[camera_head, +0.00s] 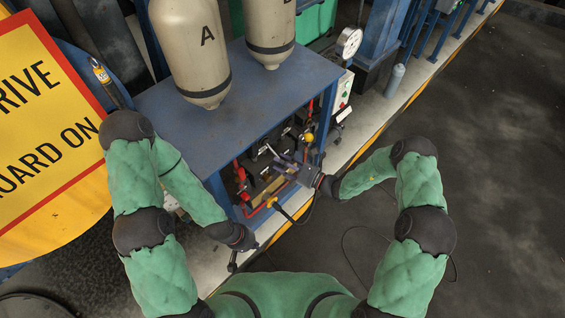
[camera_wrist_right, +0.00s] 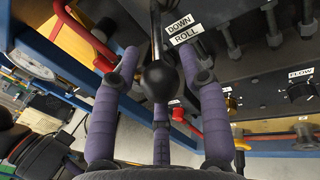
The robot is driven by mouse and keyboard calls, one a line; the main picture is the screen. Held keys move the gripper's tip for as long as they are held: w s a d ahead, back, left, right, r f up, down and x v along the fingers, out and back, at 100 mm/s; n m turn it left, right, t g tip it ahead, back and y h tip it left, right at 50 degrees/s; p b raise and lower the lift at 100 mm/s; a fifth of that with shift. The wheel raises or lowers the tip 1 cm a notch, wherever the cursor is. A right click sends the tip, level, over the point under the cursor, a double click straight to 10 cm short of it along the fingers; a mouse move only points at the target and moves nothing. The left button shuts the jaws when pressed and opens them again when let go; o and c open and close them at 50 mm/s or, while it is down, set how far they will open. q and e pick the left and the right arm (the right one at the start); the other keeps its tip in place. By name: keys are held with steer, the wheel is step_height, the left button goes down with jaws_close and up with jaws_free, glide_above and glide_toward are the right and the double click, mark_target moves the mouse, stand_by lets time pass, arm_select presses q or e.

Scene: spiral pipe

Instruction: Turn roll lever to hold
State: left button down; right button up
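In the right wrist view a black lever with a round knob (camera_wrist_right: 160,81) stands beside a white label reading ROLL (camera_wrist_right: 186,33). A DOWN label (camera_wrist_right: 179,23) sits just above it. The purple fingers of my right gripper (camera_wrist_right: 160,58) are spread, two on either side of the knob and one below it. I cannot tell whether any finger touches it.
The blue stand (camera_head: 245,80) carries two beige tanks (camera_head: 195,45). Red pipes (camera_wrist_right: 84,30) run at the left. A yellow sign (camera_head: 45,130) stands at left; open floor (camera_head: 490,150) lies at right.

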jaws_close()
steer(key=r+p, duration=0.1)
steer(key=p, duration=0.1)
steer(key=r+g+h+p, duration=0.1)
steer(key=p, duration=0.1)
steer(key=r+h+p, duration=0.1)
steer(key=p, duration=0.1)
steer(key=shift+s+d+r+m+g+p, duration=0.15)
steer(key=shift+s+d+m+g+p, duration=0.1)
steer(key=shift+d+m+g+p, duration=0.1)
steer(key=shift+r+p, duration=0.5)
steer(key=shift+r, duration=0.1)
steer(key=o, duration=0.6)
jaws_free()
steer(key=shift+f, duration=0.1)
steer(key=shift+s, duration=0.1)
steer(key=v, duration=1.2)
steer(key=shift+a+r, duration=0.1)
steer(key=shift+r, duration=0.15)
